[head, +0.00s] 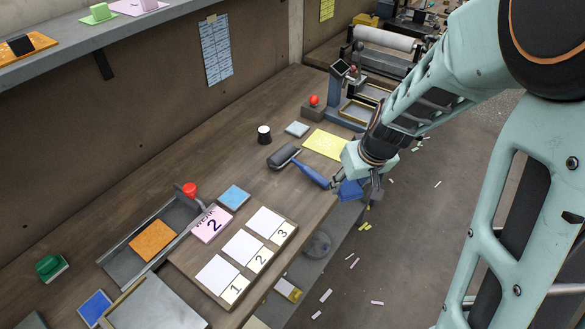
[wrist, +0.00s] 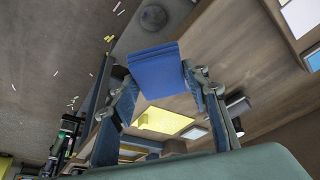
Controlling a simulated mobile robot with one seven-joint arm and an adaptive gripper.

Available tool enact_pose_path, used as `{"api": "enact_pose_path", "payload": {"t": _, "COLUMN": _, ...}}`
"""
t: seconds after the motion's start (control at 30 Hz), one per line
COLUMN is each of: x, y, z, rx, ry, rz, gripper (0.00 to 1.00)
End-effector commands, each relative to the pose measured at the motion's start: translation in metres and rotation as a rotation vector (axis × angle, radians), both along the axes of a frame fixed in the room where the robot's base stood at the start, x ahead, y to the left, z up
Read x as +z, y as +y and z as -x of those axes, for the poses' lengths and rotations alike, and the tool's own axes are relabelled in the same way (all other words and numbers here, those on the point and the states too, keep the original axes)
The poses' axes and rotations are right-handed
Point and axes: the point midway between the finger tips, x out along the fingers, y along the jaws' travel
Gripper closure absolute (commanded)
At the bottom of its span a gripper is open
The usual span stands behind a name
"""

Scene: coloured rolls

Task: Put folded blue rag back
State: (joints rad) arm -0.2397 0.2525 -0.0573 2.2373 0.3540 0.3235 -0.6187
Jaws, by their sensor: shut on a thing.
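The folded blue rag (head: 349,191) is held by my gripper (head: 356,186) in the head view, by the right edge of the wooden bench (head: 300,205). In the wrist view the rag (wrist: 155,72) is a flat, layered blue block between the two fingers of my gripper (wrist: 158,88), which are shut on it from both sides. It appears to be held in the air near the bench edge; its exact height above the bench or floor is hard to tell.
A roller with a blue handle (head: 312,175) lies beside my gripper, with a yellow sheet (head: 325,145) behind it. Numbered cards (head: 259,260) and a metal tray (head: 180,215) lie nearer. A black cup (head: 264,136) stands farther back. Paper scraps litter the floor (head: 400,230).

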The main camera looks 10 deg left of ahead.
Motion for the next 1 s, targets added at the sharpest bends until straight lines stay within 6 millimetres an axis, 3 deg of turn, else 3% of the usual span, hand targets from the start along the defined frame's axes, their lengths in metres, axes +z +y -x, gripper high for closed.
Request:
{"api": "enact_pose_path", "payload": {"t": 0.03, "x": 0.003, "y": 0.028, "z": -0.002, "rx": 0.109, "ry": 0.001, "rz": -0.004, "gripper": 0.80}}
{"api": "enact_pose_path", "payload": {"t": 0.2, "x": 0.018, "y": 0.106, "z": 0.006, "rx": 0.443, "ry": -0.004, "rz": -0.015, "gripper": 0.80}}
{"api": "enact_pose_path", "payload": {"t": 0.3, "x": 0.025, "y": 0.137, "z": 0.014, "rx": 0.578, "ry": -0.009, "rz": -0.024, "gripper": 0.80}}
{"api": "enact_pose_path", "payload": {"t": 0.4, "x": 0.030, "y": 0.154, "z": 0.020, "rx": 0.658, "ry": -0.014, "rz": -0.030, "gripper": 0.80}}
{"api": "enact_pose_path", "payload": {"t": 0.67, "x": 0.025, "y": 0.162, "z": 0.022, "rx": 0.696, "ry": -0.016, "rz": -0.033, "gripper": 0.80}}
{"api": "enact_pose_path", "payload": {"t": 1.0, "x": -0.010, "y": 0.161, "z": 0.022, "rx": 0.694, "ry": -0.015, "rz": -0.032, "gripper": 0.80}}
